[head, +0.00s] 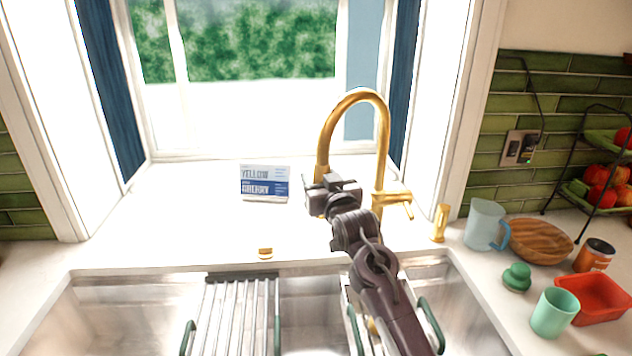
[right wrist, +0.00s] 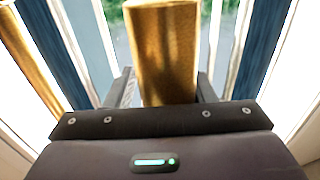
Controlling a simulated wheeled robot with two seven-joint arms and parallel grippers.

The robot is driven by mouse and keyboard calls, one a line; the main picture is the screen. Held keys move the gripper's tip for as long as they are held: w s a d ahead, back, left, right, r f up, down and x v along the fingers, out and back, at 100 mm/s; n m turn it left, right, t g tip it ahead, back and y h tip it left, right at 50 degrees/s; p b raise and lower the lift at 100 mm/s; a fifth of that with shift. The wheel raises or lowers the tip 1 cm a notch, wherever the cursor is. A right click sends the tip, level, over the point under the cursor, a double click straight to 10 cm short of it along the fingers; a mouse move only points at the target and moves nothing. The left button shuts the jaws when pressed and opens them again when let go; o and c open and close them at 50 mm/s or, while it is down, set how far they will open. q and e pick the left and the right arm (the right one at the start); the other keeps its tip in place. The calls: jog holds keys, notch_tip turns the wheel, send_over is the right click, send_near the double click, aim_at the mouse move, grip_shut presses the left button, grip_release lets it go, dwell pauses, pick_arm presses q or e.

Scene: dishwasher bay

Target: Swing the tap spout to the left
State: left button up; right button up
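The gold tap (head: 382,160) stands behind the sink, with its tall spout arching over to the left. The spout's hanging end (head: 322,160) points down at the left of the tap's post. My right gripper (head: 322,190) is at the lower part of that end. In the right wrist view the gold spout (right wrist: 164,55) stands between the two fingers of the right gripper (right wrist: 168,90), which lie close against its sides. The spout's tip is hidden by the gripper in the head view. My left gripper is not in view.
A lever handle (head: 398,198) sticks out right of the tap post. The double sink (head: 130,310) holds a rack (head: 240,310). A jug (head: 484,224) and a wooden bowl (head: 540,240) stand at right.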

jog(key=shift+o, duration=1.2)
jog(key=shift+w+d+f, duration=0.15)
jog(key=shift+d, duration=0.25)
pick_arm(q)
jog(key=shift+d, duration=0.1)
pick_arm(e)
jog(key=shift+a, duration=0.15)
jog(key=shift+a+f, duration=0.1)
jog(key=shift+a, duration=0.05)
pick_arm(q)
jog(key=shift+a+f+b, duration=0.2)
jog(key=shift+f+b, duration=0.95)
jog(key=shift+b, duration=0.05)
pick_arm(e)
jog(key=v, duration=0.8)
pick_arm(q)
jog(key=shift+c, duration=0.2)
